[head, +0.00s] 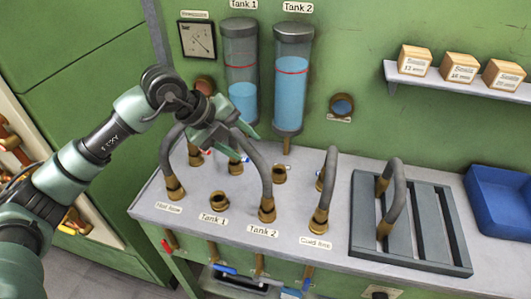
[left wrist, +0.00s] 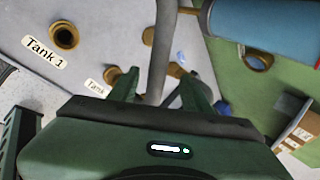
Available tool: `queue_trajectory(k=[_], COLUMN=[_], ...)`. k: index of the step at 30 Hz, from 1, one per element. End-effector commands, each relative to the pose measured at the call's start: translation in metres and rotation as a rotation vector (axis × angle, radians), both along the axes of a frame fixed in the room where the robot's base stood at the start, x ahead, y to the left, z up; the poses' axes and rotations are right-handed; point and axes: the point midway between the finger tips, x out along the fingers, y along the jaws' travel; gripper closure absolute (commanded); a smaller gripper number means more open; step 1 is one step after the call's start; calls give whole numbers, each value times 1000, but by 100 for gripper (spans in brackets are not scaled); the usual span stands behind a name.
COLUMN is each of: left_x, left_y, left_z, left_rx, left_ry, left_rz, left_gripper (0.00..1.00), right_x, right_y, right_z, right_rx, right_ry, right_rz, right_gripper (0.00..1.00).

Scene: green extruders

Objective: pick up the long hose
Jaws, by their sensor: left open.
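A grey hose arches over the bench beneath my left gripper (head: 230,138). One grey length (head: 262,168) drops into a brass fitting at the Tank 2 label. Another grey length (head: 168,150) drops into a brass fitting at the leftmost label. My gripper hides the top, so I cannot tell whether they are one long hose. In the left wrist view the grey hose (left wrist: 160,50) runs between the two open fingers (left wrist: 158,88). Whether they touch it is unclear. My right gripper is not in view.
A shorter hose (head: 331,165) arches at the Cold line label. Another hose (head: 397,190) stands on a dark slatted rack (head: 432,225). An empty brass port (head: 219,199) is at Tank 1. Two blue-filled tanks (head: 290,80) hang behind my gripper. A blue bin (head: 500,200) is at right.

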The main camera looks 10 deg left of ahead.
Motion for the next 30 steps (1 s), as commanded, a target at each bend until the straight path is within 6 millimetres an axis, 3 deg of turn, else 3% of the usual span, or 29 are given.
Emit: queue_trajectory(k=[4,10,17,21,28,29,30], left_x=[6,14,29,34,35,35,35], left_y=[13,4,-10,-14,-15,-15,-15], left_z=[-6,-23,-50,-62,-65,-65,-65], left_rx=[51,52,49,50,49,49,49], left_ry=[18,18,20,16,14,14,14], left_rz=[40,39,36,36,36,36,36], left_gripper=[51,51,51,51,51,54,65], right_x=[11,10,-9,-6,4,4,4], right_y=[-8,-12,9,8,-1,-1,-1], right_z=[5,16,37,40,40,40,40], right_rx=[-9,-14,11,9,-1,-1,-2], right_ry=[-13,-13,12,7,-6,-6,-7], right_rz=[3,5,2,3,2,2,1], right_gripper=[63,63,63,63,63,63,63])
